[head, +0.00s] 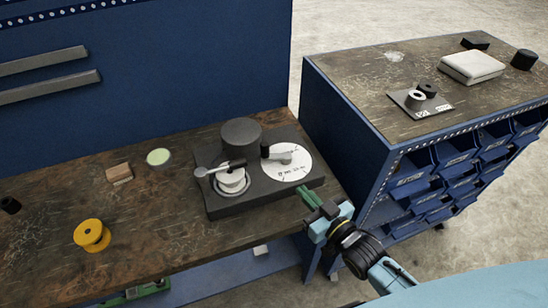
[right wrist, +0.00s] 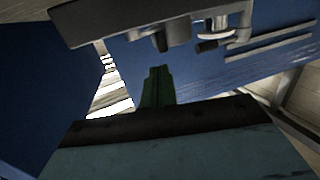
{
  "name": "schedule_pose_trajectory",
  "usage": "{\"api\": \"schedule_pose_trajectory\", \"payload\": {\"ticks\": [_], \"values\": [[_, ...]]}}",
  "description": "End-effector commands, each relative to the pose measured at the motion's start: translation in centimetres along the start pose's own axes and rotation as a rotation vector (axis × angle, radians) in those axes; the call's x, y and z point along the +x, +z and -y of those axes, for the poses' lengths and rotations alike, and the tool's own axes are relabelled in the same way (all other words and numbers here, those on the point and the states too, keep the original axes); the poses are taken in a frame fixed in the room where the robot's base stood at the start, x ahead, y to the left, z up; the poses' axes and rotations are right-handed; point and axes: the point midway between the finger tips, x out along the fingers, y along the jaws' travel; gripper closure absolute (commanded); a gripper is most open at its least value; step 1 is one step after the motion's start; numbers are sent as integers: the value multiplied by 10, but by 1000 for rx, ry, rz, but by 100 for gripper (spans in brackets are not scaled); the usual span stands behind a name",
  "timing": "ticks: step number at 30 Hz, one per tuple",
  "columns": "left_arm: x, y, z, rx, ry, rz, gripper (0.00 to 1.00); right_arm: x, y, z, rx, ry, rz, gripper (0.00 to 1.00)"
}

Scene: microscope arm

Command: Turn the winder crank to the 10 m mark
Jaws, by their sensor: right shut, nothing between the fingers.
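The winder (head: 262,190) is a dark block on the wooden bench, with a dark cylinder at its back. Its white dial (head: 298,172) carries small marks too fine to read surely. The grey crank (head: 284,157) lies over the dial and points left, with an upright black knob (head: 265,152) at its end. A pale spool (head: 232,180) sits on the winder's left, under a silver arm. My right gripper (head: 312,198) is shut and empty, just off the winder's front right corner, apart from the crank. Its green fingers show together in the right wrist view (right wrist: 157,88).
A yellow spool (head: 92,235), a wooden block (head: 119,173) and a pale green disc (head: 159,157) lie left on the bench. A blue drawer cabinet (head: 370,150) stands right, bearing a plate with rollers (head: 420,101) and a pale book (head: 471,67). A gap separates bench and cabinet.

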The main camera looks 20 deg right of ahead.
Motion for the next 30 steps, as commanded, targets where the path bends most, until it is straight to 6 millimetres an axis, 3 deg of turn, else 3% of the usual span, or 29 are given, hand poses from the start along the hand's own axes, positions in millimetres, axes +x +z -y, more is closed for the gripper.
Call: {"api": "schedule_pose_trajectory", "payload": {"ticks": [8,24,30], "values": [[-1,0,0,0,1,0,64,13,-5,-2,1,-11,-60,100],[-1,-1,-1,0,1,-1,64,115,-11,0,1,-11,-58,100],[-1,-1,-1,0,2,-1,64,135,-11,0,1,-11,-56,100]]}}
